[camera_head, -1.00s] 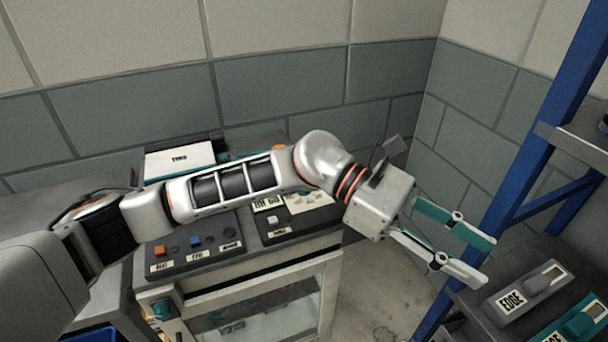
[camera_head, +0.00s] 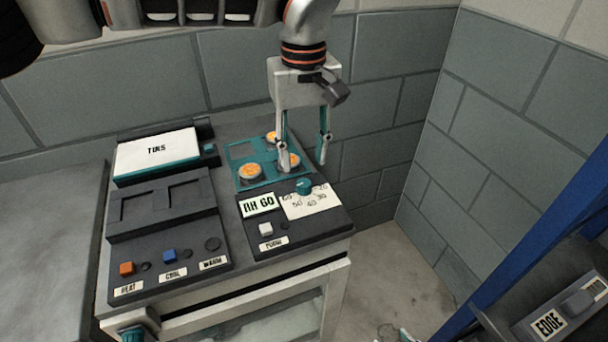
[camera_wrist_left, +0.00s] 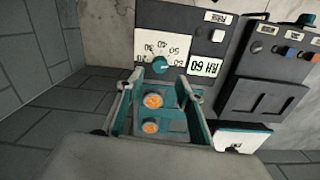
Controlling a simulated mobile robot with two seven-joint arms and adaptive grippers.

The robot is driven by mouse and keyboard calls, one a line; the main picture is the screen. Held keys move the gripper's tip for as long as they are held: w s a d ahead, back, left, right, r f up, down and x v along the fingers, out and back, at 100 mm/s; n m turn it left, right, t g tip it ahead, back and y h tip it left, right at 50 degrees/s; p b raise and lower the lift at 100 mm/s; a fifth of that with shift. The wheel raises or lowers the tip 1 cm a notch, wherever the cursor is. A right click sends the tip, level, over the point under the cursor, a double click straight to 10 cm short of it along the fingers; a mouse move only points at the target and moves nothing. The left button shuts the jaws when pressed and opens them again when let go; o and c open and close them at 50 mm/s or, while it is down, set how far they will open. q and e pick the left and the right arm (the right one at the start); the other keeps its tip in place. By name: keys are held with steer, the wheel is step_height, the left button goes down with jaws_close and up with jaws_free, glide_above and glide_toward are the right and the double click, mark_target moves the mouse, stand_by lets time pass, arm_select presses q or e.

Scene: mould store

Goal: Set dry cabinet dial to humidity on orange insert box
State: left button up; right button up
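The dry cabinet's dial (camera_head: 304,187) is a teal knob on a white scale with numbers from 60 down to 20, beside a display reading RH 60 (camera_head: 259,204). The dial also shows in the left wrist view (camera_wrist_left: 161,65); its exact pointer setting is too small to read. My left gripper (camera_head: 306,163) points down, open and empty, its fingertips above and behind the dial, near a teal tray (camera_head: 240,154) of orange discs (camera_head: 250,171). In the left wrist view its fingers (camera_wrist_left: 162,90) frame this tray. I see no box clearly marked as the orange insert box.
A white-lidded box marked TINS (camera_head: 157,150) stands at the back left. A control panel (camera_head: 180,265) has HEAT, COOL and WARM labels. A white PURGE button (camera_head: 265,228) is before the dial. A blue rack (camera_head: 540,235) with an EDGE box (camera_head: 560,315) stands right.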

mark_target(304, 182)
arm_select(q)
step_height(304, 182, down, 6)
steer(key=shift+f+b, duration=0.25)
steer(key=shift+b, duration=0.05)
jaws_close()
